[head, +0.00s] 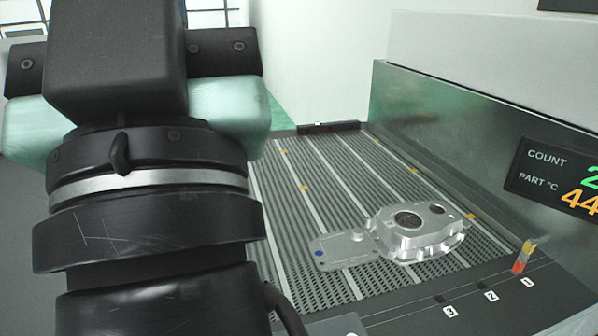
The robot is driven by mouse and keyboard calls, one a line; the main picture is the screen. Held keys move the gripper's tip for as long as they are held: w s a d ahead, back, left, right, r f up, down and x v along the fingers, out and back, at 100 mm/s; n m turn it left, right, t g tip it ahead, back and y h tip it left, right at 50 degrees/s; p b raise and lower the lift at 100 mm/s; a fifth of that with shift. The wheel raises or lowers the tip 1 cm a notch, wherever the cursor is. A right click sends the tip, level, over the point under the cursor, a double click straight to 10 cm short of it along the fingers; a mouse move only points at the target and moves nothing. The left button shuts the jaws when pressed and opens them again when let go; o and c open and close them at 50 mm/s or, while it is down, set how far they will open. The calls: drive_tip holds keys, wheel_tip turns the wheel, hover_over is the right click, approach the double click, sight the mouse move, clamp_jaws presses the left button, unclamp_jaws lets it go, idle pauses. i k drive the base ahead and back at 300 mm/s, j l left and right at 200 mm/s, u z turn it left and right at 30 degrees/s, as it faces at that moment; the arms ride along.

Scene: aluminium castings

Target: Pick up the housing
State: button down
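The housing (428,240) is a silvery cast part with a round dark opening on top and a smaller hole beside it. A flat flange with a blue dot reaches out to its left. It lies on the ribbed grey conveyor bed (310,237), near the bed's front end. My gripper (235,108) fills the left of the head view, well to the left of the housing in the picture and apart from it. I see its mint-green body and dark brackets from behind; its fingertips are hidden, so its opening does not show.
A metal side wall (440,125) runs along the right of the bed and carries a display (560,178) showing count and part temperature. A small red and yellow marker (523,257) stands by the label 1 on the front edge. The bed behind the housing is clear.

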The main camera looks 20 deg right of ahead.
sight(409, 233)
drive_tip(key=i+l+z, duration=0.4)
drive_tip(key=l, duration=0.15)
drive_tip(key=i+l+z, duration=0.75)
drive_tip(key=i, duration=0.15)
